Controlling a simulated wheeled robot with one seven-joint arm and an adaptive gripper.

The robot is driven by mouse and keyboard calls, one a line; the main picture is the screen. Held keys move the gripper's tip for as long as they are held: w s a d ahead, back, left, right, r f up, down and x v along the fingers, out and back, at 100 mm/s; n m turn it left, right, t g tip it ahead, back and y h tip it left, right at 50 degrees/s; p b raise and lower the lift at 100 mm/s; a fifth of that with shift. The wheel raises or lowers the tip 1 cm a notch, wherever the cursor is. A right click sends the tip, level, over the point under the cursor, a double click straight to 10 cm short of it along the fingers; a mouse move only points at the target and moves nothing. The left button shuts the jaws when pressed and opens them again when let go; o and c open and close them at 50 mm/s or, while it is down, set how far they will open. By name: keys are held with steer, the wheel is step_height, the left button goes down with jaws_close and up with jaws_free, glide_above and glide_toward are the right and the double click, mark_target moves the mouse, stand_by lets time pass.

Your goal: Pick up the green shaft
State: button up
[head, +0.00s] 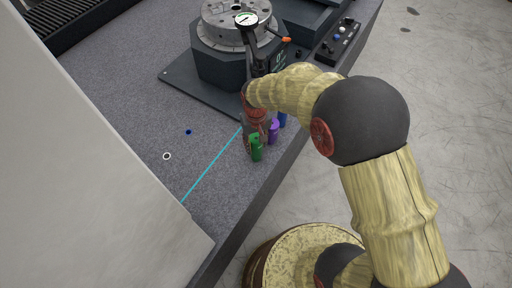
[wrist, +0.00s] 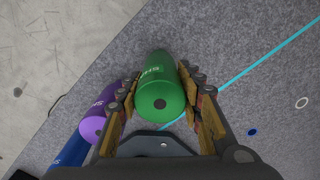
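The green shaft (wrist: 160,90) is a short green cylinder with pale lettering, in the middle of the wrist view. It also shows in the head view (head: 256,150), near the front edge of the granite bed. My gripper (wrist: 160,85) has one finger on each side of the shaft, and both fingers appear to touch it. In the head view my gripper (head: 257,134) is over the shaft and partly covers it. I cannot tell whether the shaft is clear of the bed.
A purple cylinder (head: 272,131) and a blue cylinder (head: 282,120) stand close beside the green one. A turntable with a dial gauge (head: 246,20) is behind. A cyan line (head: 212,165) and a white ring (head: 167,156) lie on the open grey bed (head: 130,90).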

jaws_close()
steer(key=shift+r, duration=0.15)
stand_by(0.5)
